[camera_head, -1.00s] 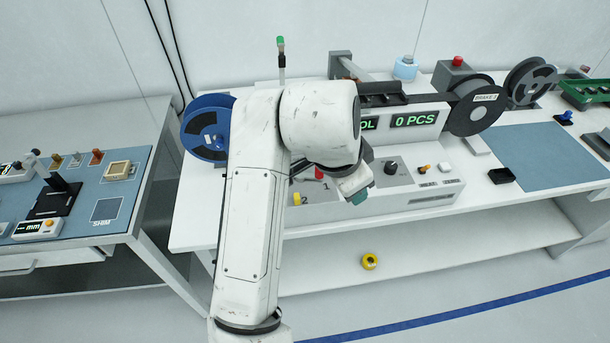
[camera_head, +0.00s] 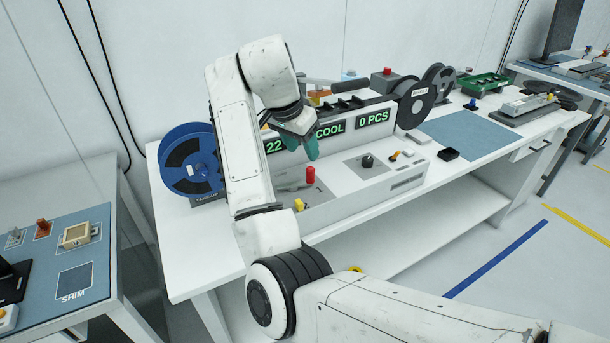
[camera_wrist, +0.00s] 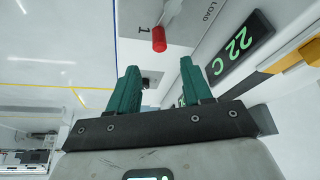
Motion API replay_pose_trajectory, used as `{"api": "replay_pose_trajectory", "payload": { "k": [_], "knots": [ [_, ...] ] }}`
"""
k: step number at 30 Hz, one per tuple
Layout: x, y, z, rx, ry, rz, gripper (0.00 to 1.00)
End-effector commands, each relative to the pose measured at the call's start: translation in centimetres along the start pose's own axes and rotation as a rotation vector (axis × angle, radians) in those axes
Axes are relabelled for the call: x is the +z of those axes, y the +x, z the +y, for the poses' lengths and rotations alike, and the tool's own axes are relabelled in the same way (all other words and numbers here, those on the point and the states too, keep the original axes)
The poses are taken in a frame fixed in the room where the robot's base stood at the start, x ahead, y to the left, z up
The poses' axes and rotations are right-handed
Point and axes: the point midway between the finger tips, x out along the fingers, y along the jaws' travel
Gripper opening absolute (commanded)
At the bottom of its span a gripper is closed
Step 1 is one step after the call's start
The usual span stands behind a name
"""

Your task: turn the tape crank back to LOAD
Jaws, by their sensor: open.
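The tape crank has a red knob (camera_head: 311,175) standing on a grey lever (camera_head: 292,186), low on the left part of the white machine's front deck. In the wrist view the red knob (camera_wrist: 159,39) is just ahead of the fingertips, near a "1" mark and the printed word LOAD (camera_wrist: 209,12). My gripper (camera_head: 301,149) is above the knob and apart from it. Its two green fingers (camera_wrist: 160,67) are open with nothing between them. The lever is mostly out of the wrist view, so its exact position against the marks cannot be told.
A yellow piece (camera_head: 299,204) sits at the deck's front edge, close to the crank. A black knob (camera_head: 367,160) is to the right. The lit display (camera_head: 330,129) rises behind. A blue reel (camera_head: 188,163) stands left.

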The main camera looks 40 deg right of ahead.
Motion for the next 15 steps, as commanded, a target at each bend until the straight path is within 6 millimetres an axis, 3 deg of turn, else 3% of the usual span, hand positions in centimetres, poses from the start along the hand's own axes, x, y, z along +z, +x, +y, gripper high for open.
{"api": "replay_pose_trajectory", "payload": {
  "k": [6,15],
  "knots": [
    [0.1,4.1,0.1,0.004,-0.001,-0.002,0.49],
    [0.1,8.3,0.0,0.001,-0.001,-0.001,0.49]
  ]
}}
